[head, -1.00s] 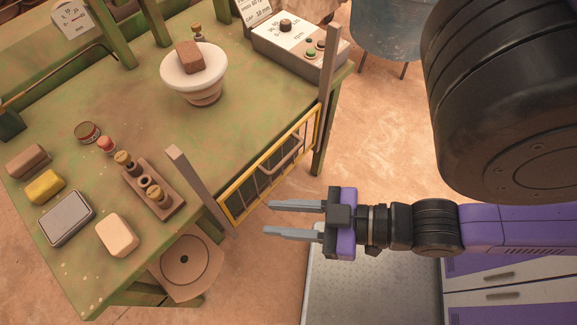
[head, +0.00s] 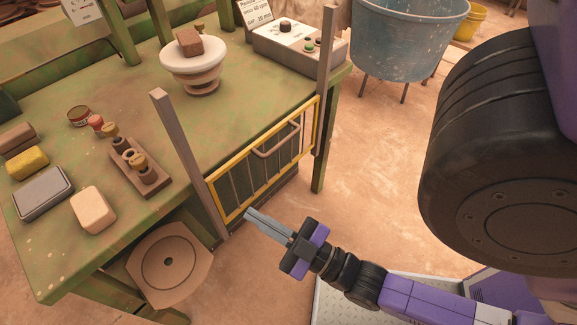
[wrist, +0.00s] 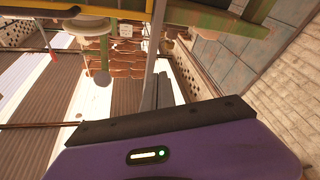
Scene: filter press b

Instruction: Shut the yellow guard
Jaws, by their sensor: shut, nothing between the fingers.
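The yellow guard (head: 214,196) is a yellow frame with grey bars and a grey handle (head: 278,150). It stands between two posts at the table's front edge, low on them; both posts rise well above its top rail. My gripper (head: 250,214) is shut and empty, its fingertips beside the guard's lower left corner. I cannot tell whether they touch it. In the wrist view, the closed fingers (wrist: 163,90) point toward a grey post-like bar, and yellow strips show along the top edge.
The left post (head: 180,138) and right post (head: 326,70) flank the guard. The green table (head: 125,75) carries a white wheel with a brown block (head: 190,42), a control box (head: 300,45) and several small items. A blue tub (head: 410,40) stands behind right. Floor right of the guard is clear.

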